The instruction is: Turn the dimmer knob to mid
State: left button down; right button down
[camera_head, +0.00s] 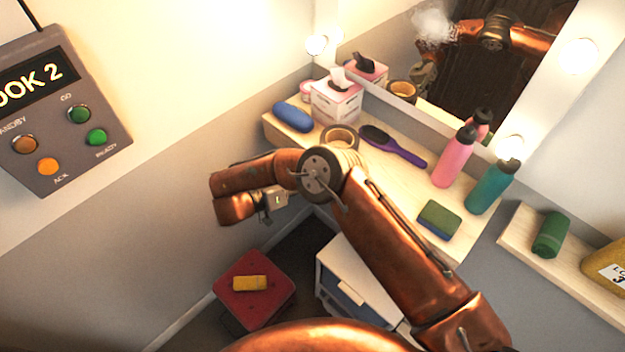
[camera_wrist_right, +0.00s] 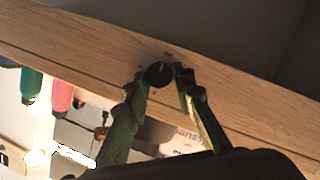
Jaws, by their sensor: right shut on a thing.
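The dimmer knob (camera_wrist_right: 157,75) is a small round black knob with a pale pointer line. In the right wrist view it sits on a wooden edge face (camera_wrist_right: 80,45), with a small dark mark just above it, too small to read. The pointer line leans toward the top of that view. My right gripper (camera_wrist_right: 161,80) has its two greenish fingers on either side of the knob, shut on it. In the head view my right arm hides the knob and the fingertips. My left gripper is not in view.
The wooden counter (camera_head: 400,205) holds a tissue box (camera_head: 336,102), tape roll (camera_head: 339,137), purple brush (camera_head: 393,146), pink bottle (camera_head: 453,160), teal bottle (camera_head: 490,188) and sponge (camera_head: 439,219). A mirror stands behind. A red stool (camera_head: 250,305) and white drawer unit (camera_head: 345,275) stand below.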

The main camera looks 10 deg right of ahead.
jog(key=c, duration=1.7)
grip_release()
jog(key=shift+o, duration=0.4)
jog(key=v, duration=1.2)
